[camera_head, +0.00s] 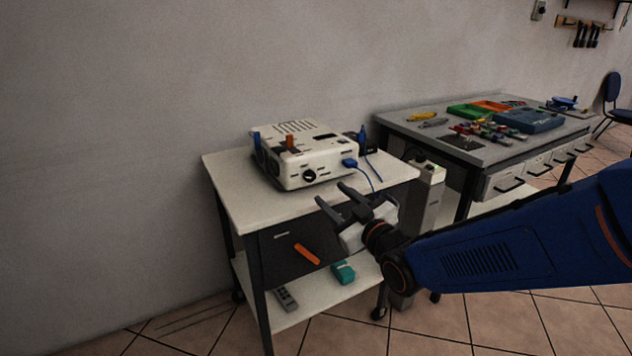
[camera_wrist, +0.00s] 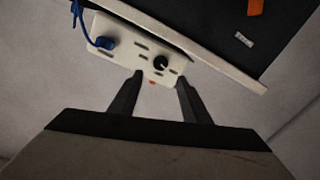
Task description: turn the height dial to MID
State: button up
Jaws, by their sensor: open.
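The height dial is a round black knob (camera_head: 309,176) on the front face of a white box-shaped device (camera_head: 325,166), which stands on a white-topped cart. The dial (camera_wrist: 160,63) also shows in the wrist view, on the device's pale panel among small dark slots. Its markings are too small to read. My gripper (camera_head: 332,196) is open and empty, in front of the cart's edge and apart from the device. In the wrist view its two dark fingers (camera_wrist: 154,84) point toward the panel, with the dial beyond the gap between them.
A blue cable (camera_head: 366,168) is plugged into the device beside the dial. The cart (camera_head: 240,196) has a dark drawer with an orange handle (camera_head: 307,254). A grey workbench (camera_head: 440,125) with trays stands at right.

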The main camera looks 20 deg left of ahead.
aim_at(312, 179)
jog(key=x, duration=0.9)
jog(key=shift+w+a, duration=0.15)
jog(key=shift+a, duration=0.05)
jog(key=c, duration=1)
jog(key=shift+c, duration=0.2)
jog(key=shift+m, duration=0.3)
jog(key=m, duration=0.5)
jog(key=shift+f, duration=0.15)
jog(key=m, duration=0.5)
jog(key=shift+f, duration=0.1)
jog(key=shift+d+m, duration=0.1)
jog(key=shift+m, duration=0.4)
